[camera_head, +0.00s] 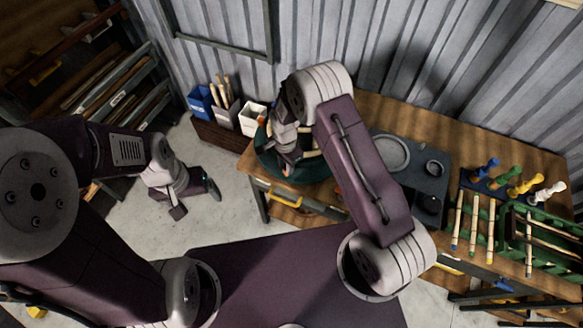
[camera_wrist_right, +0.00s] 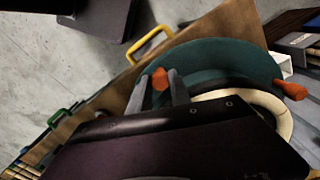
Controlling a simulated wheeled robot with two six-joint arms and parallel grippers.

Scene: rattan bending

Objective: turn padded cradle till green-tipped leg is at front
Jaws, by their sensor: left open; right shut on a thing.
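The padded cradle is a round dark teal piece (camera_head: 306,172) on the left end of the wooden table. In the right wrist view its teal rim (camera_wrist_right: 215,58) curves around a pale cream ring (camera_wrist_right: 272,104). Two orange stubs show on the rim: one (camera_wrist_right: 159,77) between my right fingers, one (camera_wrist_right: 291,90) at the right. My right gripper (camera_wrist_right: 162,90) is shut on the nearer orange stub; in the head view my wrist covers much of the cradle. I cannot make out a green-tipped leg on it. My left gripper (camera_head: 196,198) is open and empty over the floor, left of the table.
A dark tray (camera_head: 428,172) with round recesses lies right of the cradle. Further right are coloured pegs (camera_head: 515,180) and a green rack (camera_head: 500,215) with pale sticks. Bins (camera_head: 225,115) stand behind on the left. A yellow drawer handle (camera_wrist_right: 150,43) juts from the table's front.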

